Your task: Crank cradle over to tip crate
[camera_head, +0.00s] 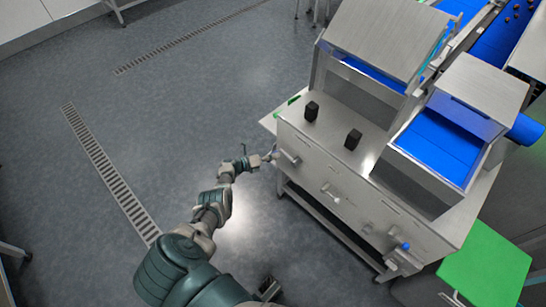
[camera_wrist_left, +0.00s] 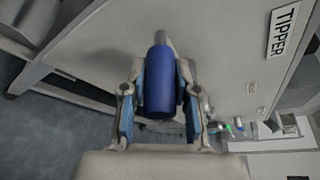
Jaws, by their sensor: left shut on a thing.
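My left gripper (camera_head: 268,158) is at the near left end of the grey metal machine (camera_head: 330,170), beside its front panel. In the left wrist view my left gripper (camera_wrist_left: 160,112) is shut on a dark blue cylindrical crank handle (camera_wrist_left: 160,75), with one finger on each side. The handle stands out from a grey panel that carries a white TIPPER label (camera_wrist_left: 284,32). The handle is hidden or too small to make out in the head view. I cannot clearly tell the cradle or the crate apart from the machine. My right gripper cannot be made out.
Two black knobs (camera_head: 311,111) (camera_head: 353,139) stand on the machine's top. A blue-knobbed control (camera_head: 405,246) projects from the front panel. A blue-lined chute (camera_head: 440,145) is at right. A green-topped stand (camera_head: 485,265) is at lower right. The floor (camera_head: 90,210) at left is clear.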

